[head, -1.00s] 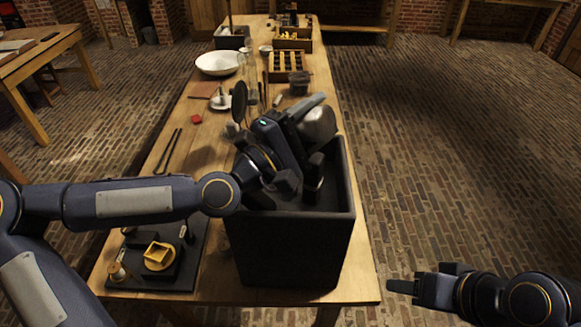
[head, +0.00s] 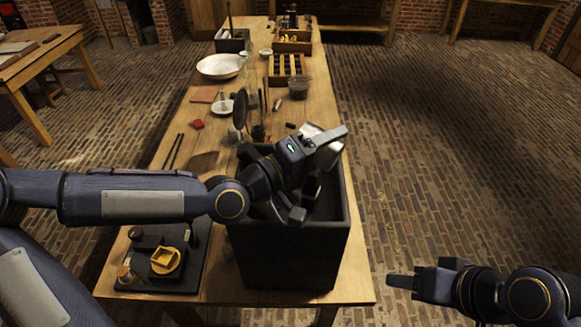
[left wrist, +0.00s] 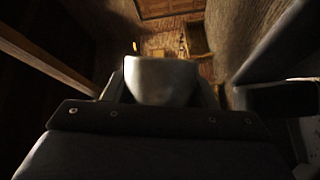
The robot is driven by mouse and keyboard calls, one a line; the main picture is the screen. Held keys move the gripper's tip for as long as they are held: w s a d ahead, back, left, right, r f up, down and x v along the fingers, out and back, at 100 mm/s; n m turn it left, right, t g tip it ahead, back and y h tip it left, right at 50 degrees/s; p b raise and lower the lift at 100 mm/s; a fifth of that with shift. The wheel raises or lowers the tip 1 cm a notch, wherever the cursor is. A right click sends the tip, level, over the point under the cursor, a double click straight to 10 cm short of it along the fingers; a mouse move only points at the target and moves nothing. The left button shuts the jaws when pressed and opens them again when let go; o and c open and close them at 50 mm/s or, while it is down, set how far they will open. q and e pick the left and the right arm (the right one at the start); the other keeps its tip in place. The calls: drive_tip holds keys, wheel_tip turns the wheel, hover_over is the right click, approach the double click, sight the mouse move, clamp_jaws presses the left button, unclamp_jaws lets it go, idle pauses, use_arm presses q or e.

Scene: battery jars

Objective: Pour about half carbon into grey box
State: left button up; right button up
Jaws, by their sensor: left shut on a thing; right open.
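The large dark grey box (head: 287,255) stands open at the near end of the table. My left gripper (head: 316,170) is over its opening, shut on a pale, shiny metal vessel (head: 325,147). The vessel looks tilted over the box's far part; the gripper hides much of it. In the left wrist view the vessel (left wrist: 162,80) shows between the fingers. I cannot see any carbon in it, or anything falling from it. The bottom of the box is dark and hidden. My right gripper (head: 408,283) is open and empty, off the table's right side.
A black tray (head: 150,283) with a yellow square piece (head: 166,261) lies left of the box. Beyond stand a dark tub (head: 299,85), a white bowl (head: 220,66) and a slotted wooden rack (head: 287,80). A dark round mirror-like disc (head: 241,108) stands behind the arm.

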sight(338, 158)
use_arm(q)
drive_tip(key=shift+w+f+m, duration=0.1)
drive_tip(key=shift+f+m, duration=0.2)
drive_tip(key=shift+f, duration=0.1)
drive_tip(key=shift+d+m, duration=0.25)
drive_tip(key=shift+m, duration=0.15)
drive_tip(key=shift+s+d+r+m+y+p, duration=0.1)
drive_tip(key=shift+s+r+m+y+p, duration=0.15)
drive_tip(key=shift+r+m+y+p, duration=0.2)
drive_tip(key=shift+f+m+g+y+b, duration=0.25)
drive_tip(key=shift+f+m+g+b, duration=0.05)
drive_tip(key=shift+f+m+b, duration=0.4)
drive_tip(key=shift+r+m+y, duration=0.25)
drive_tip(key=shift+m+y, duration=0.15)
drive_tip(key=shift+m, duration=0.15)
drive_tip(key=m+b, duration=0.1)
drive_tip(key=f+m+y+b, duration=0.1)
drive_tip(key=b, duration=0.1)
drive_tip(key=shift+s+d+f, duration=0.1)
drive_tip(key=shift+f, duration=0.15)
drive_tip(key=shift+d+f+b, duration=0.1)
drive_tip(key=shift+d+b, duration=0.1)
drive_tip(key=shift+b, duration=0.6)
drive_tip(key=shift+s+m, duration=0.1)
drive_tip(key=shift+m, duration=0.3)
drive_tip(key=shift+s+d+y, duration=0.15)
drive_tip(key=shift+d+y, duration=0.15)
